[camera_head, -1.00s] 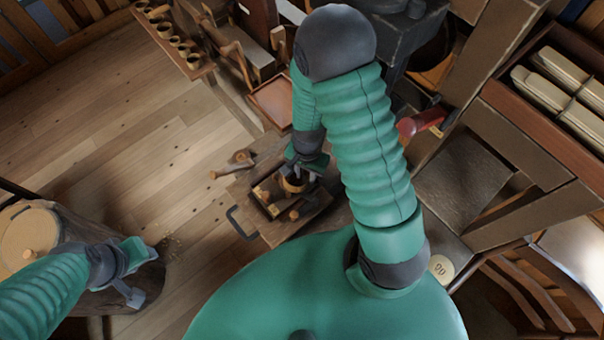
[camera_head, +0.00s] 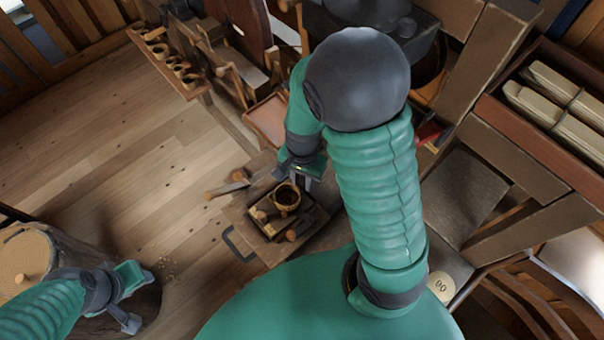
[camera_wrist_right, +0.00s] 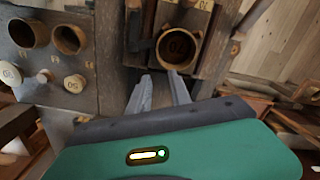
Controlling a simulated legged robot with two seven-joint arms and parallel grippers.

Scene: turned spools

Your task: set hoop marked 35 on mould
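A round wooden hoop (camera_head: 286,195) with a dark hollow sits at the dark tray (camera_head: 316,222) on a wooden board. In the right wrist view a hoop (camera_wrist_right: 160,45) shows just beyond the fingertips, with a mark inside that I cannot read as 35. My right gripper (camera_wrist_right: 160,78) has its fingers apart, with nothing clearly between them. In the head view my right gripper (camera_head: 301,172) is close beside the hoop; whether they touch is unclear. My left gripper (camera_head: 138,296) is open and empty beside a wooden stump (camera_head: 148,302). I cannot identify the mould.
Small turned pieces (camera_head: 292,235) lie in the tray. A wooden mallet (camera_head: 228,186) lies beside the board. Open floor (camera_head: 120,170) lies left of the board.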

